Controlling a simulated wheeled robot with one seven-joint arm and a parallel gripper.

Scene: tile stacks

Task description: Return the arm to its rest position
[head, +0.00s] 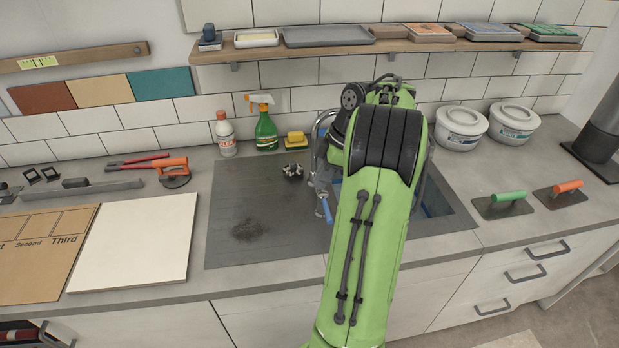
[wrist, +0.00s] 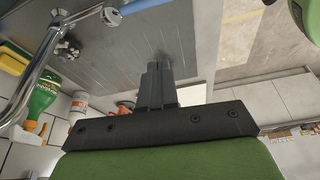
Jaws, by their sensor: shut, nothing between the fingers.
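My green arm rises across the middle of the head view and bends over near the sink. My gripper shows in the wrist view (wrist: 158,80), with its dark fingers together and nothing between them. It is above the grey drainboard (head: 225,225) and beside the chrome tap (wrist: 40,70). In the head view the gripper is mostly hidden behind the arm.
A green spray bottle (head: 265,132), a white bottle (head: 226,138) and a sponge (head: 295,138) stand behind the drainboard. Two white tubs (head: 460,128) and two trowels (head: 505,203) are at right. A white board (head: 135,240) lies left. A loaded shelf (head: 270,50) runs above.

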